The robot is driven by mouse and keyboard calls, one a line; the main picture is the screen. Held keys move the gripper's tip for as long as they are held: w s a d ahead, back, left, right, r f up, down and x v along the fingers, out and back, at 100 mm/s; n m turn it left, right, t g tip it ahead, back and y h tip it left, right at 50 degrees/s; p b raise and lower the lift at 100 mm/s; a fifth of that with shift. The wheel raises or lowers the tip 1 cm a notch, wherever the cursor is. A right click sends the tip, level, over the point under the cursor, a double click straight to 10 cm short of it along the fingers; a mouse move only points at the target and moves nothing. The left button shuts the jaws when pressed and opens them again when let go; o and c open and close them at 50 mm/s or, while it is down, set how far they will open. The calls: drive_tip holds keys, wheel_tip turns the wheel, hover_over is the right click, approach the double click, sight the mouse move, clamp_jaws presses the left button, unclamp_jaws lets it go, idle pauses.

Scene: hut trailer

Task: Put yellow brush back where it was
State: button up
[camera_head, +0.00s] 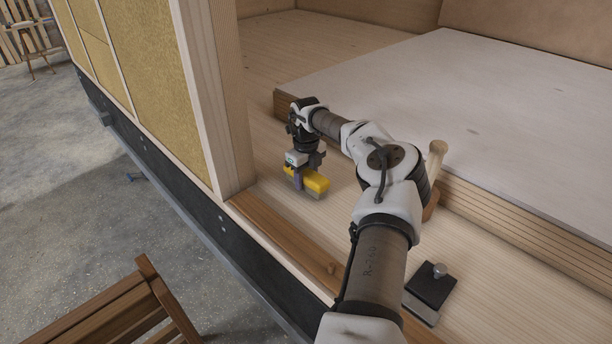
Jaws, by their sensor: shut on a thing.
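The yellow brush (316,181) has a yellow block body with a pale underside. It is in my gripper (299,180), near the middle of the view, close to the foot of the wooden post. My gripper points down and is shut on the brush. The brush is over the light plank floor (285,210). I cannot tell whether its underside touches the boards. The gripper's fingers and housing hide part of the brush's left end.
A wooden post (215,100) stands left of the gripper. A raised pale panel (480,100) lies behind. A wooden-handled tool (436,165) and a black block with a knob (431,288) are right of my arm. A wooden chair (125,310) stands at lower left.

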sight(306, 171)
drive_tip(key=shift+f, duration=0.15)
drive_tip(key=o, duration=0.9)
drive_tip(key=shift+o, duration=0.2)
wheel_tip(306, 171, up, 12)
drive_tip(key=b, duration=0.3)
drive_tip(key=shift+r, duration=0.2)
